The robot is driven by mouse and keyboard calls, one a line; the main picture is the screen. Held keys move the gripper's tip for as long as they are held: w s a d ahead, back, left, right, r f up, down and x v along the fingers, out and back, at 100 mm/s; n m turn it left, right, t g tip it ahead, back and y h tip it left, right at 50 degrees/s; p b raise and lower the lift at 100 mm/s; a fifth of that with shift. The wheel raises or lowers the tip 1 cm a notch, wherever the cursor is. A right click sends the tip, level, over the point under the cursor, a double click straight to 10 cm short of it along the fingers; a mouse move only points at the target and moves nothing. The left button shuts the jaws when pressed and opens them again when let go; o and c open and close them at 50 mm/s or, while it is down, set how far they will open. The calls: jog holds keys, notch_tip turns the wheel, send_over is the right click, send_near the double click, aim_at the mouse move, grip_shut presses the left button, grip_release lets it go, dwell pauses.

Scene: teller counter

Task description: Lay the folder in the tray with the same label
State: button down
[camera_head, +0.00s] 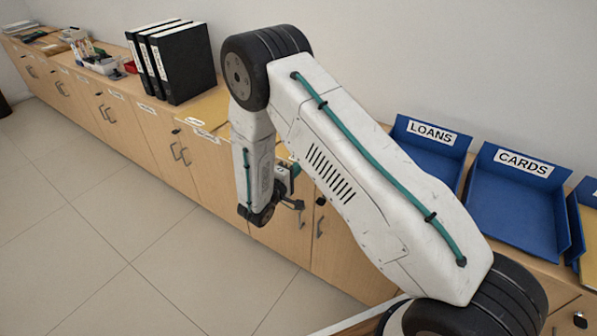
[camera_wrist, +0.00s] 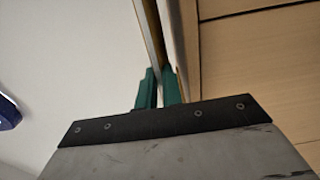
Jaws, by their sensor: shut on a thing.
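My gripper (camera_head: 292,178) is low at the counter's front edge, mostly hidden behind my arm in the head view. In the wrist view its teal fingers (camera_wrist: 159,88) are shut on a thin, edge-on item, which appears to be the folder (camera_wrist: 152,30). A yellow folder surface (camera_head: 208,108) shows on the counter left of my arm, with a white label by its front edge that I cannot read. My arm hides where it runs to. The blue LOANS tray (camera_head: 455,165) and blue CARDS tray (camera_head: 515,210) stand to the right of my arm.
Black binders (camera_head: 185,65) stand upright on the counter left of the folder. Another blue tray (camera_head: 577,225), cut off at the right edge, has something yellow by it. Cabinet doors with handles line the counter front. The tiled floor (camera_head: 90,220) is clear.

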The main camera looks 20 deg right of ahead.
jog(key=s+a+r, duration=0.5)
jog(key=s+a, duration=0.3)
jog(key=a, duration=0.3)
jog(key=shift+s+a, duration=0.15)
jog(key=shift+a, duration=0.05)
dwell(0.4)
